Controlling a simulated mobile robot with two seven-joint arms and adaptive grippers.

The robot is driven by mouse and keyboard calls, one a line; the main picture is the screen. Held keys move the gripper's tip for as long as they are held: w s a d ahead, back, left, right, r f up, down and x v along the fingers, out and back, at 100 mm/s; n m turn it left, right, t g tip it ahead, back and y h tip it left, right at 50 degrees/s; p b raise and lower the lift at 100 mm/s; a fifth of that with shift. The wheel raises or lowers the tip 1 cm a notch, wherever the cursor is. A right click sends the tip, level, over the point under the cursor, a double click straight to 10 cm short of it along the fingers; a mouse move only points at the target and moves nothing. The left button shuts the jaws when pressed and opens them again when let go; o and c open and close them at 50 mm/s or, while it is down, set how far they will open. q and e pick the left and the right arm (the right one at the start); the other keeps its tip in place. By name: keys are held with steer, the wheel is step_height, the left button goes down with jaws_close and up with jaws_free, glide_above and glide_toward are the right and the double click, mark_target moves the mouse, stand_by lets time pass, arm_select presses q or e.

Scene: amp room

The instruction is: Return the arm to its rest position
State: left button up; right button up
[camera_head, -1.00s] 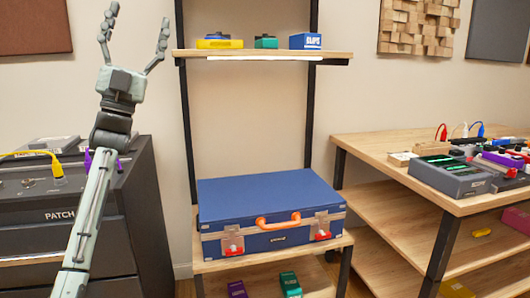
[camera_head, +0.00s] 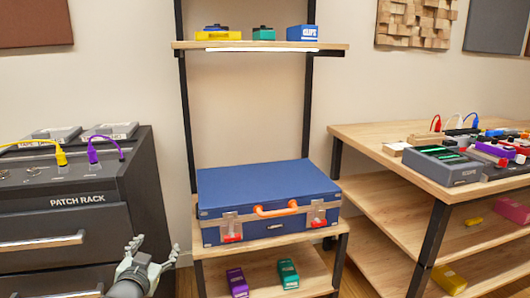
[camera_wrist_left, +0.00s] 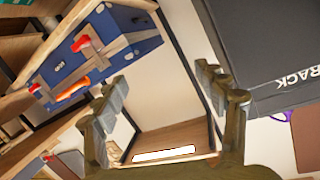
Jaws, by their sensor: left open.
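My left gripper (camera_head: 152,262) is low in the head view, in front of the patch rack and left of the shelf unit. Its fingers are spread apart with nothing between them. The left wrist view also shows the open fingers (camera_wrist_left: 165,100), with the shelf and wall beyond them. My right gripper is not in view.
A blue case (camera_head: 268,190) with an orange handle lies on the middle shelf. The dark patch rack (camera_head: 75,222) stands at left, with yellow and purple cables on top. A wooden workbench (camera_head: 375,140) with several devices stands at right. Small boxes sit on the top shelf (camera_head: 190,45).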

arm_select(q)
steer(key=s+f+g, duration=0.6)
steer(key=s+f, duration=0.8)
steer(key=f, duration=0.2)
steer(key=s+f+g, duration=0.3)
steer(key=s+f, duration=0.1)
steer(key=s, duration=0.6)
steer(key=s+d+f+n+g, duration=0.1)
steer(key=s+f+g, duration=0.2)
steer(key=s, duration=0.7)
step_height(320, 180, down, 2)
steer(key=shift+f, duration=0.25)
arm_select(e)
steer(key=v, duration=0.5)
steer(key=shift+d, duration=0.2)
arm_select(q)
steer(key=shift+s, duration=0.1)
